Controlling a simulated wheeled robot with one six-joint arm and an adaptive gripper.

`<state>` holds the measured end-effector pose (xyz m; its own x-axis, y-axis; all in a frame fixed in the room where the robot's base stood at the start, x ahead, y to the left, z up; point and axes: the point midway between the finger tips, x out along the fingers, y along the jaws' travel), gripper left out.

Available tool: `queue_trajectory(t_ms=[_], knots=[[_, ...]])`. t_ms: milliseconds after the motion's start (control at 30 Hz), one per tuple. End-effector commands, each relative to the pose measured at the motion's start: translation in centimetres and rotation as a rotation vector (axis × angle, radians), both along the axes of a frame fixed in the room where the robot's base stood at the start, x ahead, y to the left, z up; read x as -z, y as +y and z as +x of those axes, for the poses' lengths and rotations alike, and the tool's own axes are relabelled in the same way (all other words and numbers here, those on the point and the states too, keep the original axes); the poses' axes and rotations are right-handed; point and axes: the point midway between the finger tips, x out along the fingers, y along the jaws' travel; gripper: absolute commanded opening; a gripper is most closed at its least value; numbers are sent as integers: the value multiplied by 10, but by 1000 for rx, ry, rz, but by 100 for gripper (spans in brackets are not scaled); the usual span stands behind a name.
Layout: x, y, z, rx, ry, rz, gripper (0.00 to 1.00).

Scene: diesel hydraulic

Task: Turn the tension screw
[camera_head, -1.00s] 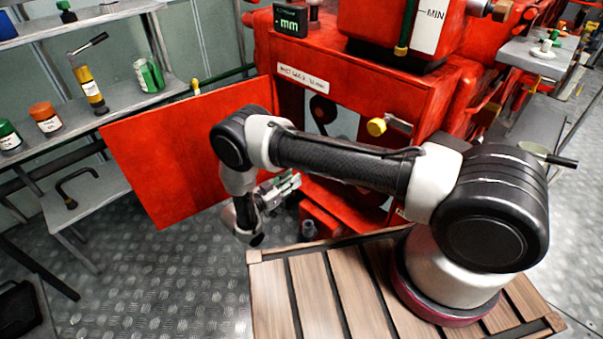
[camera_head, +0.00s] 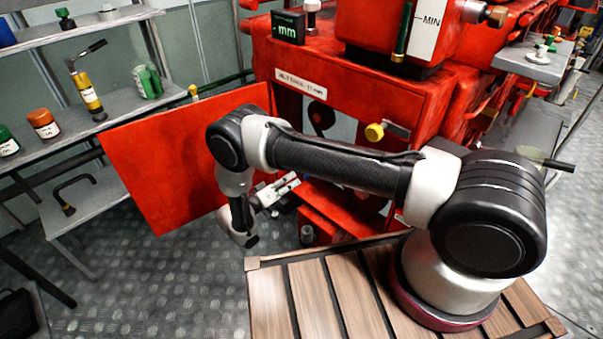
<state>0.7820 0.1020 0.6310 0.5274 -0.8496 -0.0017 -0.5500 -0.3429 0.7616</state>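My gripper (camera_head: 285,187) is at the end of my arm, low in front of the open lower bay of the red machine (camera_head: 425,105). It points right, toward the bay. It is small and partly behind my arm, so I cannot tell whether its fingers are apart or closed. I cannot pick out the tension screw; my arm covers much of the bay. A dark rounded part, perhaps a belt or pulley (camera_head: 321,116), shows in the opening above my arm. A white label (camera_head: 301,84) with blurred text ending in "mm" is above the opening.
A red door panel (camera_head: 160,165) stands open to the left of my gripper. A yellow knob (camera_head: 374,132) sticks out above my forearm. A small "mm" display (camera_head: 288,27) sits on top. Shelves (camera_head: 100,120) with bottles and tools stand at left. Metal floor (camera_head: 160,280) is clear.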

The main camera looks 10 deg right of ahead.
Motion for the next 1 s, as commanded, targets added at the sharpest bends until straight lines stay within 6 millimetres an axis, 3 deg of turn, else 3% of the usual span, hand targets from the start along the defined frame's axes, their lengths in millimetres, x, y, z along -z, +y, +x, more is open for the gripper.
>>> queue_trajectory(t_ms=[600,800,1000], knots=[[-5,-6,5,-21,1628,-1047,28],[-4,-5,6,-19,1949,-1257,28],[-4,-11,9,-17,2042,-1314,28]])
